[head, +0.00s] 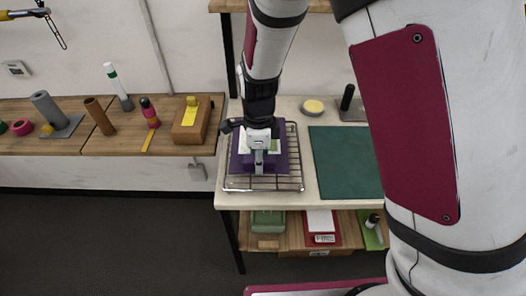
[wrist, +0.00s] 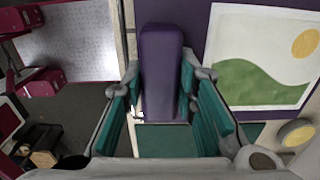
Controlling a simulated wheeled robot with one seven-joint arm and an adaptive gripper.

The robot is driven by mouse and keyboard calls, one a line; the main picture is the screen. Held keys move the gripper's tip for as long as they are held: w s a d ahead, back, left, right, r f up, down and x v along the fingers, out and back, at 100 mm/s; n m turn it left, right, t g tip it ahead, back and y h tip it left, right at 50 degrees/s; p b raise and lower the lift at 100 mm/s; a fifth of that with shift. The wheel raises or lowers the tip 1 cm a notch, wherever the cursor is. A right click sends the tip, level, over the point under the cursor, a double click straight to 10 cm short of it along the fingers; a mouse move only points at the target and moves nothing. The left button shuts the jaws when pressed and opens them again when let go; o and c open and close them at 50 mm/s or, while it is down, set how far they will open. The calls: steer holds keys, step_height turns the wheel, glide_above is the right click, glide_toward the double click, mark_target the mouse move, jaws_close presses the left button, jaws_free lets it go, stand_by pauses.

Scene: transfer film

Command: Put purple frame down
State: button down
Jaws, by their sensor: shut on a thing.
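The purple frame (head: 240,165) is at the wire rack (head: 291,184) on the pale tabletop in the head view. I cannot tell whether it touches the rack or hangs just above it. My gripper (head: 259,150) is over its middle, pointing down. In the wrist view my gripper (wrist: 164,108) has its teal pads on either side of a purple upright grip (wrist: 161,60) of the frame and is shut on it. Beside the grip shows a white print (wrist: 262,55) with a green hill and yellow sun. My gripper hides part of the frame in the head view.
A dark green mat (head: 340,160) lies right of the rack. A yellow-topped round pad (head: 313,107) and a black-handled tool (head: 348,98) stand behind. A wooden side bench (head: 120,143) at left holds several tubes, bottles and a wooden block. A shelf below holds boxes.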

steer(key=shift+w+d+f, duration=0.1)
steer(key=shift+d, duration=0.45)
steer(key=shift+f, duration=1.7)
steer(key=c, duration=1.3)
jaws_free()
